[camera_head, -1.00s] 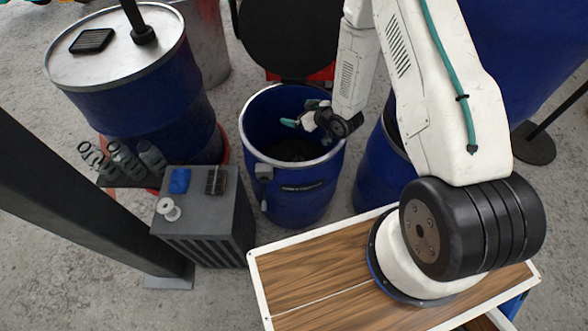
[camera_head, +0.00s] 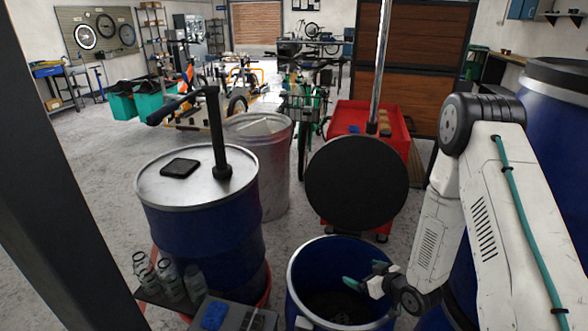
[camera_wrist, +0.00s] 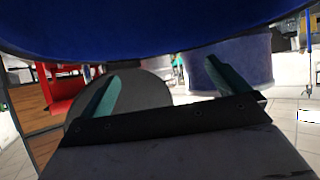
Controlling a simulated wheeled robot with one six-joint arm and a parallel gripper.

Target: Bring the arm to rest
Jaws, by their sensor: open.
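My white arm (camera_head: 480,215) comes in at the right with a teal cable along it. It bends down so that my gripper (camera_head: 364,275) hangs at the open mouth of a blue drum (camera_head: 328,257), over its right part. Whether the gripper is above or below the rim, I cannot tell. The gripper's teal fingers are apart, with nothing between them. In the wrist view the two fingers of my gripper (camera_wrist: 163,88) also stand apart and empty. A blue curved surface fills the top of that view, close to the fingers.
A lidded blue drum (camera_head: 215,215) with a black post stands left. A black disc (camera_head: 357,176) stands behind the open drum, before a red cart (camera_head: 395,125). A tall blue barrel (camera_head: 555,130) is close to my arm. Bikes and shelves lie farther back.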

